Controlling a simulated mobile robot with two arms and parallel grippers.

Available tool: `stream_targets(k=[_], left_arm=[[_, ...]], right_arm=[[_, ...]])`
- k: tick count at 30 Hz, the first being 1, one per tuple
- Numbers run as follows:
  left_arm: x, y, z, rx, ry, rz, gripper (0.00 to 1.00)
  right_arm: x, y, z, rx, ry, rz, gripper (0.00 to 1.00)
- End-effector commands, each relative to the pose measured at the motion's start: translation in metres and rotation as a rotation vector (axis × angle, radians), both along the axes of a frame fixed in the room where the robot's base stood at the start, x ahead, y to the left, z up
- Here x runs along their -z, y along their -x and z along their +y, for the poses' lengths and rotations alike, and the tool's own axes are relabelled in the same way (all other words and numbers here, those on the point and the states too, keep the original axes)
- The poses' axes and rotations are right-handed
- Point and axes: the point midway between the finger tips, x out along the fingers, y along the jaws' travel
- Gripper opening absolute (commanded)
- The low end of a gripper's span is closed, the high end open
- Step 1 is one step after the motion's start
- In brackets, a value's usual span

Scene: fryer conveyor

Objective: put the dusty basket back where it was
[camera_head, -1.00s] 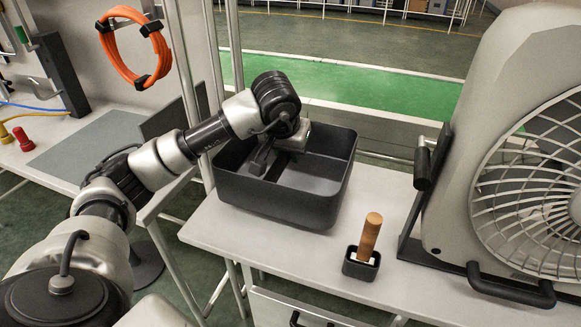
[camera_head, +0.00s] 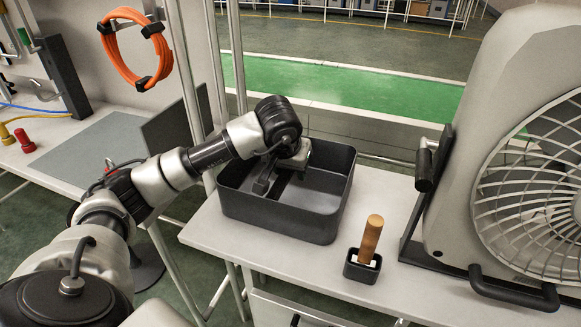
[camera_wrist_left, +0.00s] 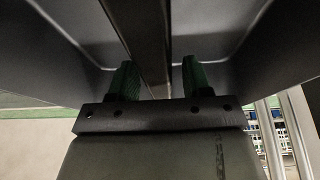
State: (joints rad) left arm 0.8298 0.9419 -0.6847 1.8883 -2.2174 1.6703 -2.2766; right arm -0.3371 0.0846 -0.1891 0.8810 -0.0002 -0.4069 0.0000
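The basket (camera_head: 278,215) is a dark grey open box with a bar or divider across its middle. It is over the white table, left of the wooden-handled tool; I cannot tell whether its base touches the tabletop. My left gripper (camera_head: 265,180) reaches into it from above. In the left wrist view, my green-padded fingers (camera_wrist_left: 160,82) stand on both sides of the basket's dark middle bar (camera_wrist_left: 140,30). My right gripper is not in view.
A wooden-handled tool (camera_head: 371,240) stands in a small black holder (camera_head: 361,268). A large caged fan (camera_head: 500,90) fills the table's right side. A side bench with a grey mat (camera_head: 90,150) is at left.

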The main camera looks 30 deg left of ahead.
Motion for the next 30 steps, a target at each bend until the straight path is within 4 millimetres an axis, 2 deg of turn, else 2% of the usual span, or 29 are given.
stream_targets(k=[11,15,24,30], left_arm=[[-0.006,0.001,0.0,0.0,0.0,-0.001,0.49],[-0.03,0.01,-0.002,0.001,-0.002,-0.005,0.49],[-0.089,0.034,-0.008,0.0,-0.001,-0.004,0.49],[-0.11,0.043,-0.01,0.0,-0.001,-0.003,0.49]], right_arm=[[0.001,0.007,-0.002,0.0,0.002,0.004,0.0],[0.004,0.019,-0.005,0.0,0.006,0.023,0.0],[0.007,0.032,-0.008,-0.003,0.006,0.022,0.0],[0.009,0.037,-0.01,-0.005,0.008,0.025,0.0]])
